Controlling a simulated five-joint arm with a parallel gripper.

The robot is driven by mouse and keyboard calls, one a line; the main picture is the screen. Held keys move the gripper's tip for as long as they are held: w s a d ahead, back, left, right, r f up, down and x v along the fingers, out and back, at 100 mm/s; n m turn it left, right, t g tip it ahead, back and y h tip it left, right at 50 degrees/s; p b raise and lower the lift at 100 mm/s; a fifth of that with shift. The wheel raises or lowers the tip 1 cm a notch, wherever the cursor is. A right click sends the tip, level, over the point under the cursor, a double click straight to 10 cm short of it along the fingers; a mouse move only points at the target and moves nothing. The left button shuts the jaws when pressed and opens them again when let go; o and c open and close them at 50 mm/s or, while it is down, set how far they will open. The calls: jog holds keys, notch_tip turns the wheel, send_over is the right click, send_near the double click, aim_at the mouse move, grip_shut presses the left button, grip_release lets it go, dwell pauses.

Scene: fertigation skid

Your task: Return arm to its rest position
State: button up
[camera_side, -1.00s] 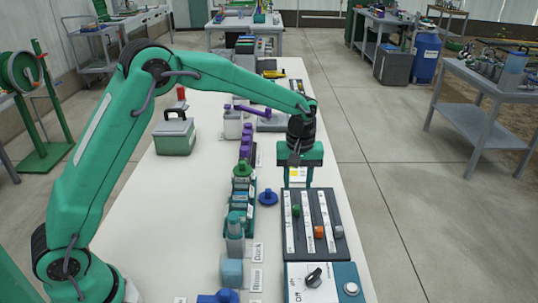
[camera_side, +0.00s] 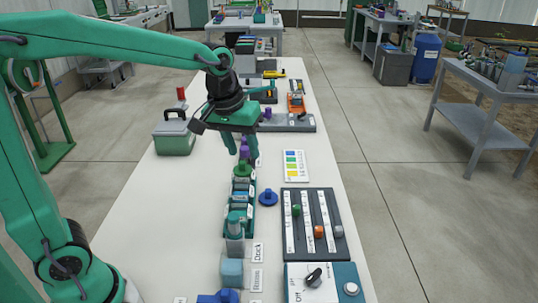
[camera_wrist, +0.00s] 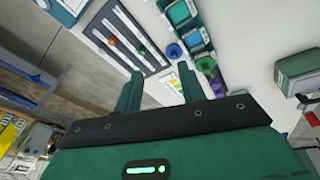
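My gripper (camera_side: 242,150) hangs fingers down over the white bench, above the far end of the row of bottles. In the wrist view my gripper (camera_wrist: 160,72) shows two green fingers standing apart with nothing between them. My arm reaches in from the left of the side view and is stretched out high over the bench. No rest mark or cradle can be made out.
A teal rack of bottles (camera_side: 236,205) and a blue knobbed piece (camera_side: 268,198) lie below and nearer. The slider panel (camera_side: 330,205), colour card (camera_side: 295,166) and switch box (camera_side: 345,272) line the right. A green case (camera_side: 175,142) stands left. The bench's left front is clear.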

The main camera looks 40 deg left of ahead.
jog(key=s+a+m+t, duration=0.2)
jog(key=s+a+m, duration=0.1)
jog(key=s, duration=1.3)
jog(key=shift+r+m+t, duration=0.2)
jog(key=shift+m+t, duration=0.2)
jog(key=shift+m, duration=0.4)
